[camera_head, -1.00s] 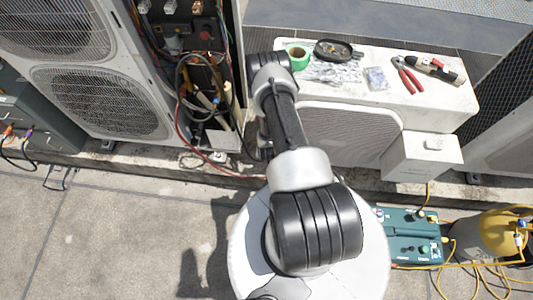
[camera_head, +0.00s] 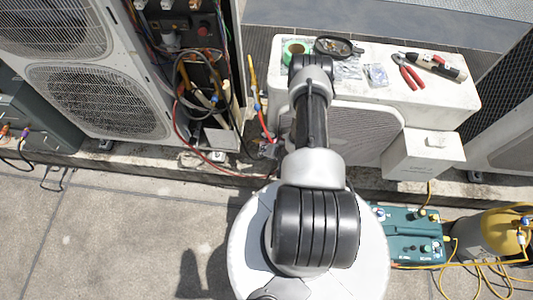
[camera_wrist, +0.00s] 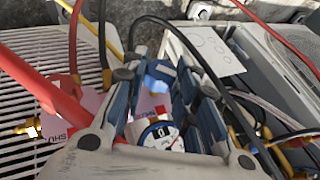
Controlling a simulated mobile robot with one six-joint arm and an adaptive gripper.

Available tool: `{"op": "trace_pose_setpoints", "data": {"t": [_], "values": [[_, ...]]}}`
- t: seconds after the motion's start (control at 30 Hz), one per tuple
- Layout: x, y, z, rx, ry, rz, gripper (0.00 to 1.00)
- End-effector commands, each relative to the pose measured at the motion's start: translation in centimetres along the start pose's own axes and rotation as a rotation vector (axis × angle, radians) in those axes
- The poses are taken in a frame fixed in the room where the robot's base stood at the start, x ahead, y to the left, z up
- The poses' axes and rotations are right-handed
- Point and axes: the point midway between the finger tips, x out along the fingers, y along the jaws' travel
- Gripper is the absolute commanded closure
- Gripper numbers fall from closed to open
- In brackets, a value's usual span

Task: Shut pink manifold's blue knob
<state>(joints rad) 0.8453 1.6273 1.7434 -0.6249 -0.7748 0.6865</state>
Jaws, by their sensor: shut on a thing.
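A round gauge with a blue rim (camera_wrist: 160,134) sits between my finger bases. My gripper (camera_wrist: 158,76) is shut on the blue knob (camera_wrist: 156,72), which shows as a bit of blue between the fingers. The fingers hide most of the knob, so its turn cannot be told. In the head view my arm hides the gripper and most of the manifold.
In the head view, the open condenser (camera_head: 195,70) with loose wires stands left. A white unit (camera_head: 440,90) bears tape, a dish and pliers.

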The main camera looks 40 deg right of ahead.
Motion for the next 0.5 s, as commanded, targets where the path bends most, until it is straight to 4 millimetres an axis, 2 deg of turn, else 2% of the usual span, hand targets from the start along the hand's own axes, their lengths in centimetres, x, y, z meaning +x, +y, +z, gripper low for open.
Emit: {"op": "trace_pose_setpoints", "data": {"t": [0.03,0.5], "values": [[0.14,0.46,-0.03,0.021,0.004,-0.035,0.97],[0.13,0.75,0.01,0.137,0.002,-0.326,0.97]]}}
